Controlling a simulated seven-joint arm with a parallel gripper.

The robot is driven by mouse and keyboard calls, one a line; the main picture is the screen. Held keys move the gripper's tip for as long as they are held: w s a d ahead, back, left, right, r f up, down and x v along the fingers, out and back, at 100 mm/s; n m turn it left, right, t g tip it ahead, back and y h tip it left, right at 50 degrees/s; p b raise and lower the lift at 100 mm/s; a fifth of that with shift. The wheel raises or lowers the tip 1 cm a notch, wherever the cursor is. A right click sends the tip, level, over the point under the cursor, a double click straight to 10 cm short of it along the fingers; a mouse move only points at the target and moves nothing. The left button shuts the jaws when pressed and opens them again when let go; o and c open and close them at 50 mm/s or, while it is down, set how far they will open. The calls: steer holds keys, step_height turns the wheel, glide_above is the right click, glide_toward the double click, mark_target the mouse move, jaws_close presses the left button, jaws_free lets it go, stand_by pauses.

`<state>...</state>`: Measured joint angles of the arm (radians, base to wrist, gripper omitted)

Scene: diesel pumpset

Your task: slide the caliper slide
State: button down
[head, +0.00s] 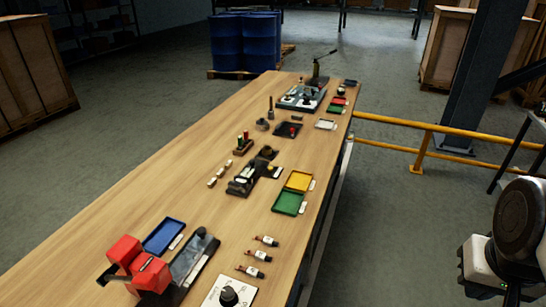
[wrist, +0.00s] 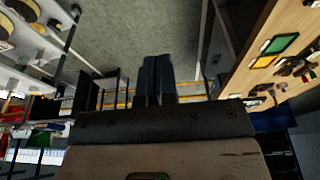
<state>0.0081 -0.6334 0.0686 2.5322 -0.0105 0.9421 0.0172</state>
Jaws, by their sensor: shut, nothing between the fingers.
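I cannot pick out the caliper slide for certain in either view. A long dark rail-like piece (head: 195,258) lies beside red blocks (head: 150,272) at the near left of the bench in the head view. A smaller dark device (head: 243,180) sits mid-bench. I cannot tell whether either one bears the slide. My gripper (wrist: 157,72) shows in the wrist view with its two dark fingers together and nothing between them. It is away from the bench, which appears at the right of that view.
The wooden bench (head: 130,205) carries a blue tray (head: 163,236), a yellow tray (head: 298,181), a green tray (head: 288,203), small bottles and a dial panel (head: 229,293). Bare wood lies along its left side. A yellow rail (head: 440,129) runs behind it on the right.

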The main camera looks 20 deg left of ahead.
steer(key=c, duration=1.4)
jaws_free()
steer(key=shift+c, duration=0.2)
steer(key=o, duration=0.5)
steer(key=shift+w+a+r, duration=0.2)
steer(key=shift+w+r, duration=0.1)
steer(key=shift+w, duration=0.3)
steer(key=w+a+r, duration=0.2)
steer(key=w+a, duration=0.1)
steer(key=w, duration=0.4)
steer(key=shift+w+a+r, duration=0.15)
steer(key=shift+w+r, duration=0.2)
steer(key=shift+w, duration=0.05)
steer(key=w+a+g, duration=0.1)
steer(key=w+a, duration=1.7)
steer(key=w, duration=0.4)
steer(key=shift+g, duration=0.8)
steer(key=w+a+f, duration=0.4)
steer(key=a+f, duration=0.1)
steer(key=a, duration=0.7)
steer(key=w+a+f, duration=0.5)
steer(key=a+f, duration=0.1)
steer(key=a, duration=0.6)
steer(key=w+a+f, duration=0.5)
steer(key=a, duration=0.8)
steer(key=shift+w+f, duration=0.25)
steer(key=shift+f, duration=0.1)
steer(key=shift+a+f, duration=0.15)
steer(key=shift+a, duration=0.2)
